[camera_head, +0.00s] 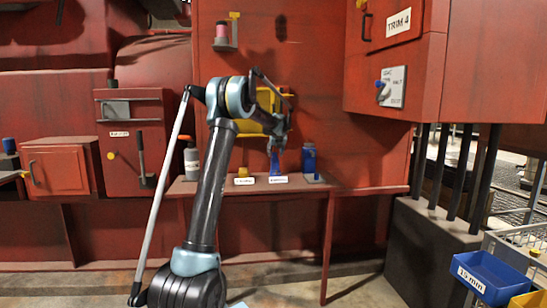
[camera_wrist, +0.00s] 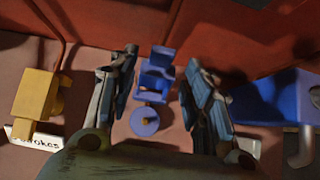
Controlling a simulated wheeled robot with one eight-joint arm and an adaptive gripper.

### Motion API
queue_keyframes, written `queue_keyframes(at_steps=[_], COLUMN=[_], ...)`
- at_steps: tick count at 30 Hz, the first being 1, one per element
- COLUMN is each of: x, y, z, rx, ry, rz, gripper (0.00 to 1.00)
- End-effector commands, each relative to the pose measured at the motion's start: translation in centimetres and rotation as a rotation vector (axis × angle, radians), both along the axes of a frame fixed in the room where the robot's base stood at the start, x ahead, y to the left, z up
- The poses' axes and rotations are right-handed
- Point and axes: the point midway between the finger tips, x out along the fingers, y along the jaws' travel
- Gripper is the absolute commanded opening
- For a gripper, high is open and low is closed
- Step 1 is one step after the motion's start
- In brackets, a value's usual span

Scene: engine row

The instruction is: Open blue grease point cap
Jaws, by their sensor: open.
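The blue grease point (camera_head: 275,163) stands on the red shelf, behind a small white label. In the wrist view, its blue block and upper cap part (camera_wrist: 157,72) show between my fingers, with a round blue disc (camera_wrist: 145,121) with a yellowish centre nearer the camera. I cannot tell whether the cap is shut or hinged up. My gripper (camera_head: 277,141) is over the blue grease point, pointing down. In the wrist view, my gripper (camera_wrist: 161,60) is open, one finger on each side of the blue piece, with visible gaps and nothing held.
A yellow grease point (camera_head: 243,177) stands left of the blue one, and a larger blue container (camera_head: 309,158) stands to its right. A grey bottle (camera_head: 191,160) is farther left on the red shelf (camera_head: 218,187). The red wall rises close behind.

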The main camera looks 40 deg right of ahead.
Motion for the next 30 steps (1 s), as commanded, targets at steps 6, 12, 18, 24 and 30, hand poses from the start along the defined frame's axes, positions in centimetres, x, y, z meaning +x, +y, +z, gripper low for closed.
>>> queue_keyframes(at_steps=[6, 12, 18, 24, 30], x=[-2.6, -4.3, -5.1, -5.2, -5.1], y=[1.3, 2.4, 2.8, 2.9, 3.2], z=[2.8, 4.8, 5.7, 5.8, 5.9], rx=[-0.001, 0.000, -0.001, -0.001, -0.003], ry=[0.000, 0.001, 0.002, 0.002, 0.004], rz=[-0.002, -0.001, 0.000, 0.000, 0.006], gripper=[0.45, 0.45, 0.45, 0.45, 0.25])
